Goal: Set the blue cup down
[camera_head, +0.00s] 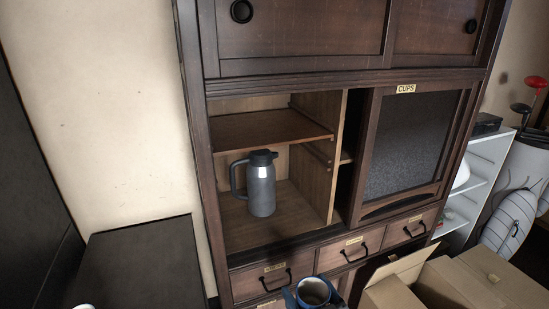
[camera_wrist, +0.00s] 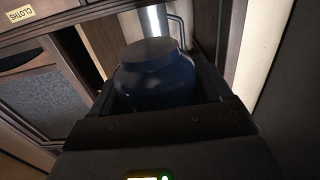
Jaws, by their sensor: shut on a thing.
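The blue cup (camera_head: 313,292) is at the bottom edge of the head view, seen from above with its open rim up. My gripper (camera_head: 315,300) is shut on it, in front of the cabinet drawers; most of the gripper is cut off by the frame. In the wrist view the blue cup (camera_wrist: 160,75) sits between the jaws of my gripper (camera_wrist: 160,95). What is under the cup is not shown.
A grey jug (camera_head: 261,188) stands in the open left compartment of the dark cabinet (camera_head: 290,75), below a shelf (camera_head: 260,129). A panel labelled CUPS (camera_head: 412,140) covers the right side. An open cardboard box (camera_head: 465,285) is at bottom right. The dark surface at left (camera_head: 140,265) is mostly clear.

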